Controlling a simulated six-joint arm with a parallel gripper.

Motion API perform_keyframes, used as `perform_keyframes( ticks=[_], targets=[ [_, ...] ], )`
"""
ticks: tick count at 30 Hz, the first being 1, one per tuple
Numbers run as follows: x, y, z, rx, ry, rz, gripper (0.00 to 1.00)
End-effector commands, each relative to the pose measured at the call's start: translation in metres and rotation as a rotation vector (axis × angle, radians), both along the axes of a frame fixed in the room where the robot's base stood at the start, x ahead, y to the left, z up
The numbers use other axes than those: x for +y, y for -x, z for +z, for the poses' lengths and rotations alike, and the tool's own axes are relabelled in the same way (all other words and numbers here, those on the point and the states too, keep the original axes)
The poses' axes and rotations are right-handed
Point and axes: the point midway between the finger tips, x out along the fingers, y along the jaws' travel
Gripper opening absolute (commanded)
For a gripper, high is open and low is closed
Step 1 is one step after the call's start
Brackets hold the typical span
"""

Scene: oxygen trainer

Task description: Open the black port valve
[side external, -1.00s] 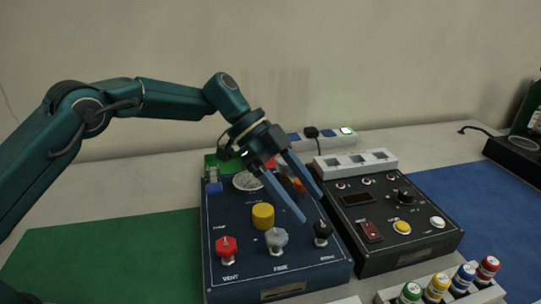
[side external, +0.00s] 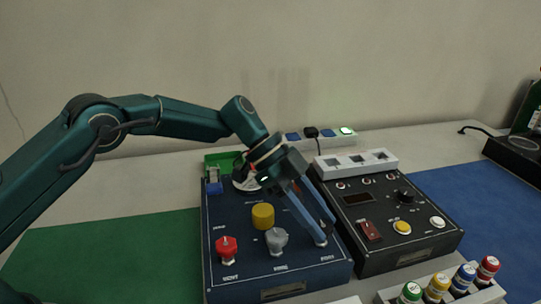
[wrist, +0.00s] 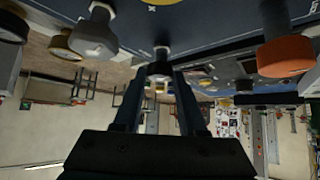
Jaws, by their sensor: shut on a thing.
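The black port valve (wrist: 159,69) is a small dark knob at the right front of the dark blue panel box (side external: 240,275). In the wrist view it sits between my two finger ends. In the side view my fingers and their shadow largely hide it. My gripper (side external: 325,232) reaches down over it at a slant and is shut on it. How far the knob is turned cannot be told.
A grey knob (side external: 277,241), a red knob (side external: 226,249) and a yellow knob (side external: 263,215) stand to the left on the same panel. A black control box (side external: 385,262) stands close on the right. A rack of coloured-cap bottles (side external: 437,287) is at front right.

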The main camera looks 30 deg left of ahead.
Motion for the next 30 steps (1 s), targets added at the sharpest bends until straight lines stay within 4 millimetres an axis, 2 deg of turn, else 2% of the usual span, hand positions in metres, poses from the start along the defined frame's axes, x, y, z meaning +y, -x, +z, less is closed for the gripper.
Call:
perform_keyframes(
  ticks=[14,30],
  targets=[
    [0.0001,0.0029,0.0008,0.005,0.000,0.114,0.00],
    [-0.0022,0.0077,0.0001,0.004,-0.002,0.483,0.00]
  ],
)
